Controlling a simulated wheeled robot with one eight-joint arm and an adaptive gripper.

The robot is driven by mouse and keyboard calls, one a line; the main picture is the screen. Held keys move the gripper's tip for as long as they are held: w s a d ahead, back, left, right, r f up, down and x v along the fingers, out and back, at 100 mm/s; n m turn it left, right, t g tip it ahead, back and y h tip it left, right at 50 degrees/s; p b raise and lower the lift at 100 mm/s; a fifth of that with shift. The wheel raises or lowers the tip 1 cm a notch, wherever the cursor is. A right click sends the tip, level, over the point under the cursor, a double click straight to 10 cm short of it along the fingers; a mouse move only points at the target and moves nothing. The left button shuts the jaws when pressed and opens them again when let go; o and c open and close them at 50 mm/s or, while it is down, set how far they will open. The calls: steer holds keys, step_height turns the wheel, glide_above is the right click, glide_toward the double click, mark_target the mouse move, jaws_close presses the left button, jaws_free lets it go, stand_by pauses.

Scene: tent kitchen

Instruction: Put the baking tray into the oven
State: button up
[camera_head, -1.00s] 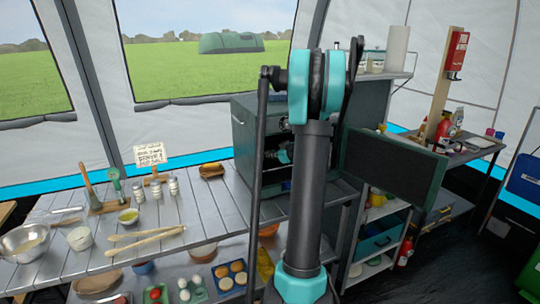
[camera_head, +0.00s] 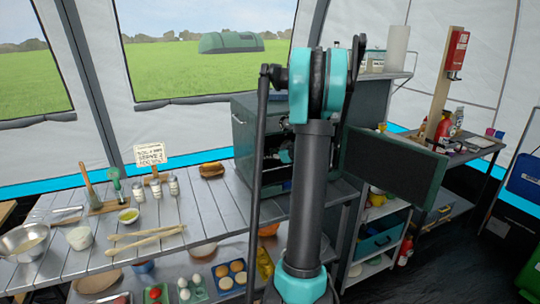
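The oven (camera_head: 243,138) is a dark green box on the metal table, behind my arm in the head view. Its door (camera_head: 390,167) stands open, swung out to the right. My arm stands upright in the middle of the picture and covers much of the oven's opening. Small parts at the end of my arm, apparently my gripper (camera_head: 286,156), show at the oven opening just left of the arm column. Its fingers cannot be made out. I cannot make out the baking tray; it may be hidden behind my arm.
Egg and bun trays sit on the lower shelf. A shelf unit (camera_head: 375,240) stands below the open door.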

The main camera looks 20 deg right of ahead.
steer(key=v, duration=1.1)
steer(key=s+a+f+m+g, duration=0.1)
steer(key=s+a+f+g, duration=0.25)
steer(key=s+a, duration=0.45)
steer(key=s+a+f+m+g, duration=0.2)
steer(key=s+a+f, duration=0.25)
steer(key=a, duration=0.75)
steer(key=s+a+f+m+g+h, duration=0.1)
steer(key=s+a+f+m+h, duration=0.1)
steer(key=s+f, duration=0.2)
steer(key=s+a+f+m+g+h, duration=0.1)
steer(key=s+f, duration=0.3)
steer(key=s, duration=0.7)
steer(key=shift+a+f+m+g+h, duration=0.4)
steer(key=shift+a+g+h, duration=0.15)
steer(key=shift+g+h, duration=0.1)
